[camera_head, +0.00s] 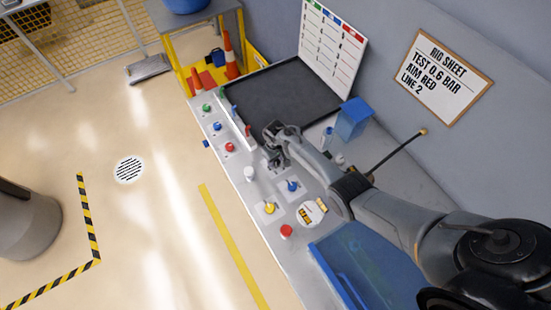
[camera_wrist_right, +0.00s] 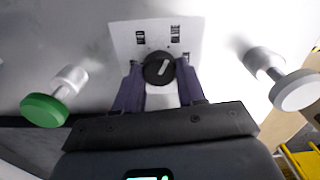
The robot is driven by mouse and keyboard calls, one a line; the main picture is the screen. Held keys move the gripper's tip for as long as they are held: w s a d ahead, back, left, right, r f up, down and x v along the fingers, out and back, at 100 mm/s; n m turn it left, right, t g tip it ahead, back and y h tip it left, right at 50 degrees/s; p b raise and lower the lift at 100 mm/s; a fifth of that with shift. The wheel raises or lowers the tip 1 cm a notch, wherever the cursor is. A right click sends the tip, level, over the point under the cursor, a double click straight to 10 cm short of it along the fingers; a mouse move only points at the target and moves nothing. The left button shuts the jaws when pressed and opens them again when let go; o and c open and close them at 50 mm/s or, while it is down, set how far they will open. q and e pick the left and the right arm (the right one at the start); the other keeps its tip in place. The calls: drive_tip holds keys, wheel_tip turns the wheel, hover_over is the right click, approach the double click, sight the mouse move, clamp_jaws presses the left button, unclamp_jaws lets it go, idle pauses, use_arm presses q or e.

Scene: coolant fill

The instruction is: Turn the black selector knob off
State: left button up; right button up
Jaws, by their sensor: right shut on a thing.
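The black selector knob (camera_wrist_right: 159,68) sits on a white label plate (camera_wrist_right: 125,38) in the right wrist view. A white pointer line on its face tilts up and to the right. Small dark markings on the plate are too small to read. My right gripper (camera_wrist_right: 160,76) is shut on the knob, one purple-grey finger on each side. In the head view my right gripper (camera_head: 270,152) is over the console's far part, and the knob is hidden there. My left gripper is not in view.
A green-capped part (camera_wrist_right: 45,109) and a white-capped part (camera_wrist_right: 296,91) stick out on either side of the knob. A blue box (camera_head: 353,119) stands behind my arm.

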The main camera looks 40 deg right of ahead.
drive_tip(key=n, duration=0.5)
drive_tip(key=shift+n, duration=0.3)
drive_tip(key=n, duration=0.3)
drive_tip(key=shift+n, duration=0.3)
drive_tip(key=n, duration=0.2)
drive_tip(key=shift+n+b, duration=0.4)
drive_tip(key=n+b, duration=0.2)
drive_tip(key=n, duration=0.3)
drive_tip(key=shift+a, duration=0.1)
drive_tip(key=n+b, duration=0.2)
drive_tip(key=n, duration=0.4)
drive_tip(key=shift+s, duration=0.1)
drive_tip(key=shift+n+b, duration=0.3)
drive_tip(key=o, duration=1.1)
drive_tip(key=shift+c, duration=0.2)
